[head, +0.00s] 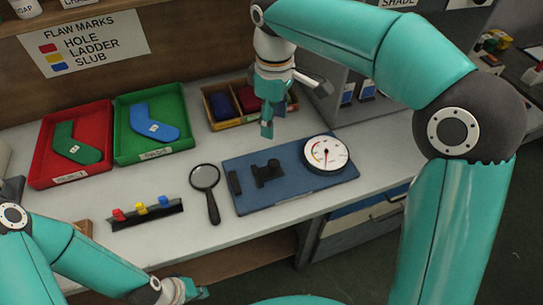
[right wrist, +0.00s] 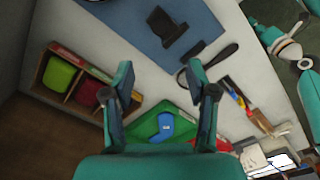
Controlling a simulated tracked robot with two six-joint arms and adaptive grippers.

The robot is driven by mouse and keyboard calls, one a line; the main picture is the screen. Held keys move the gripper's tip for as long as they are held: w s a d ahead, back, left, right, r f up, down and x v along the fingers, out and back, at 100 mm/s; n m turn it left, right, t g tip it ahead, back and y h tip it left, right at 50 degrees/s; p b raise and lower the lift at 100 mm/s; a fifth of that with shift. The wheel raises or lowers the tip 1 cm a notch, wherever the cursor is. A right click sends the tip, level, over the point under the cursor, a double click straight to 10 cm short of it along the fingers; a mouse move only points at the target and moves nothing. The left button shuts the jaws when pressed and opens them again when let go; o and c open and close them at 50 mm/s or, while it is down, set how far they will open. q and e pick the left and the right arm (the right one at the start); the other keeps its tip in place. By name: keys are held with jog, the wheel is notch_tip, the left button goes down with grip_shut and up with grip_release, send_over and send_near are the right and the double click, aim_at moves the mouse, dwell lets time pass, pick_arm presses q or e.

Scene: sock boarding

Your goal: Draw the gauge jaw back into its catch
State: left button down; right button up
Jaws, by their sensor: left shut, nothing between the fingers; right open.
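The gauge is a blue board (head: 290,178) with a round white dial (head: 327,152) at its right end. A black block with a stub, seemingly the gauge jaw (head: 268,172), stands mid-board. A second, narrow black block (head: 234,182) stands apart at its left end. I cannot make out the catch. The right wrist view shows the board (right wrist: 185,12) and black jaw part (right wrist: 176,38) near the top. My right gripper (head: 268,122) hangs above the table behind the board, open and empty (right wrist: 163,85), apart from the jaw. My left gripper (head: 192,292) is shut and empty at the front edge.
A magnifying glass (head: 206,190) lies left of the board. A black rack (head: 148,214) holds coloured tabs. Red (head: 40,170) and green (head: 184,142) trays hold socks at the back left. A divided wooden box (head: 222,124) stands behind my right gripper.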

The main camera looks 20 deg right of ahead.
aim_at(274, 162)
notch_tip(274, 162, down, 15)
jog(key=shift+r+b, duration=0.15)
jog(key=shift+b, duration=0.35)
grip_shut()
